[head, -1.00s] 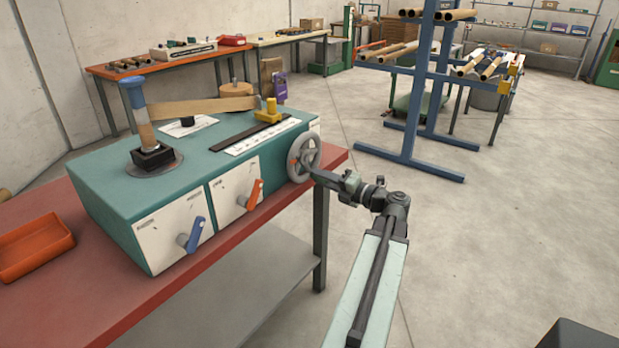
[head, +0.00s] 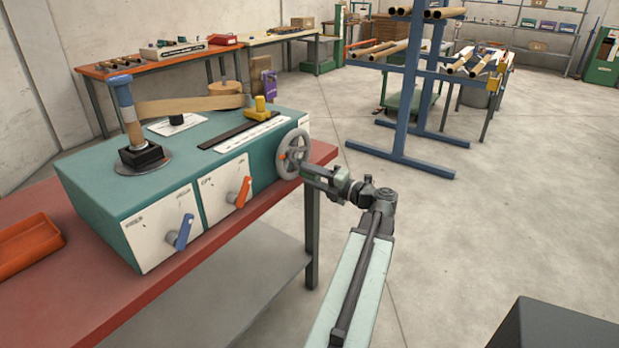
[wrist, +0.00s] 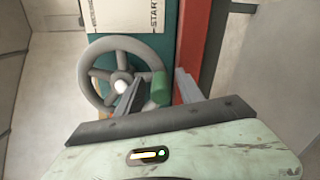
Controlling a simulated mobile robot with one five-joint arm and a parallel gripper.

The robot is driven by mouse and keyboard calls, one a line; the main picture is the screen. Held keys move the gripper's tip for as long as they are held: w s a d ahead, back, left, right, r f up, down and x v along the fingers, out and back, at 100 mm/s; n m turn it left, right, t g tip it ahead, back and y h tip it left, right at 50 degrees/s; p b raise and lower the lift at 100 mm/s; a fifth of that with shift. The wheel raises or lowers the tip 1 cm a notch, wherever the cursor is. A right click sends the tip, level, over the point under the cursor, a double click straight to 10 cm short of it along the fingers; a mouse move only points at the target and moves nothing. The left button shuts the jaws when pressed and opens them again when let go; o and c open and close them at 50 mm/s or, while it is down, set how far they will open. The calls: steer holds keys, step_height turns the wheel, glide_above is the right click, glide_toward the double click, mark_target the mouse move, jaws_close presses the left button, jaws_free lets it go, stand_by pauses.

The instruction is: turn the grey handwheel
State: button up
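The grey handwheel (head: 291,154) is on the right end of the teal winder box (head: 90,190).
The winder stands on a red table (head: 190,285) whose edge runs close beside the wheel. A blue lever (head: 184,232) and an orange lever (head: 243,192) are on its front. A blue rack (head: 408,110) with tubes stands behind.

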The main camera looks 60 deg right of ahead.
steer(key=shift+s, duration=0.1)
steer(key=s, duration=0.5)
steer(key=s+a, duration=0.1)
steer(key=s, duration=0.1)
steer(key=shift+s+a, duration=0.1)
steer(key=shift+s, duration=0.2)
